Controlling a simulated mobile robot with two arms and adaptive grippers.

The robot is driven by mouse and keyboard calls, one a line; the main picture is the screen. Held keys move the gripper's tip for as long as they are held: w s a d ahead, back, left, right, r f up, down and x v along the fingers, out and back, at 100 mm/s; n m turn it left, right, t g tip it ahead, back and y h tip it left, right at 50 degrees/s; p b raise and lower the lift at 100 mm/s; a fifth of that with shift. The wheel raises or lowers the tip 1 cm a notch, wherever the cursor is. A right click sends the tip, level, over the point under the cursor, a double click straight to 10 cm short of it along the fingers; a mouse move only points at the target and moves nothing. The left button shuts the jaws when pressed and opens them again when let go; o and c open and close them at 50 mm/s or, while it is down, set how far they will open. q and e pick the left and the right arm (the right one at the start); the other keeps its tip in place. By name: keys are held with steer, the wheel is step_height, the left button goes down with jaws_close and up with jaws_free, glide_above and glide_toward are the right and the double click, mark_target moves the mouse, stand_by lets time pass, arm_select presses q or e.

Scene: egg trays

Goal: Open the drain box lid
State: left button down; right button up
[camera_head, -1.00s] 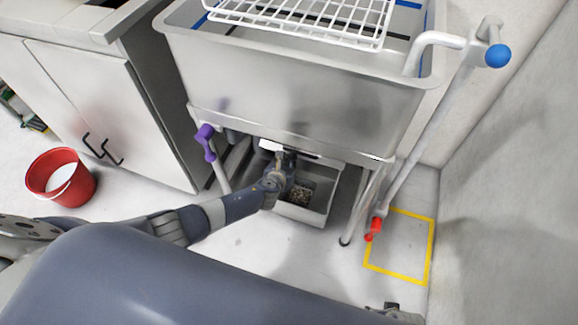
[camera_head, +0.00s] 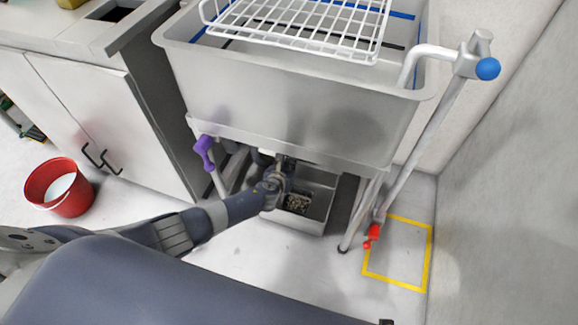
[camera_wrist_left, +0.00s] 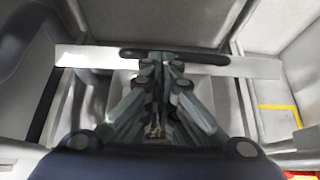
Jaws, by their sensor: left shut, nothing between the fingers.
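The drain box (camera_head: 322,205) is a grey metal box on the floor under the sink. Its top is open at the front, and gravel-like bits show in a basket inside. In the left wrist view a pale strip (camera_wrist_left: 90,57) with a dark handle bar (camera_wrist_left: 205,57) crosses behind the fingers; it looks like the lid, but its angle is unclear. My left gripper (camera_head: 284,163) reaches under the sink above the box's rear part, and hides much of the lid in the head view. Its fingers (camera_wrist_left: 160,66) are shut and empty, with their tips close to the handle bar.
The steel sink (camera_head: 290,100) with a white rack (camera_head: 300,28) overhangs the box. A purple-handled valve (camera_head: 204,150) and sink legs flank it. A red-handled valve (camera_head: 373,233) stands by a yellow floor square (camera_head: 395,282). A red bucket (camera_head: 45,190) is at left.

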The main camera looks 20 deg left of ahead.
arm_select(q)
steer(key=shift+r, duration=0.1)
steer(key=v, duration=1.2)
arm_select(e)
steer(key=w+a+r+t+y+b, duration=0.1)
steer(key=w+a+r+t+b, duration=0.15)
steer(key=w+r+b, duration=0.45)
steer(key=w+a+r+t+b, duration=0.15)
steer(key=w+r+t, duration=0.25)
steer(key=w+r, duration=0.5)
arm_select(q)
steer(key=s+f+t+b, duration=0.2)
steer(key=s+f+b, duration=0.15)
steer(key=f, duration=0.25)
steer(key=w+r+b+x, duration=0.1)
steer(key=b+x, duration=0.3)
steer(key=x, duration=0.8)
steer(key=shift+w+r, duration=0.4)
steer(key=shift+r, duration=0.35)
arm_select(e)
steer(key=w+a+r+t+y, duration=0.2)
steer(key=r+t, duration=0.4)
steer(key=r, duration=0.9)
steer(key=w+a+r+t+y, duration=0.2)
steer(key=r+t, duration=0.5)
steer(key=r, duration=0.8)
steer(key=shift+r+n+y, duration=0.3)
steer(key=shift+y, duration=0.1)
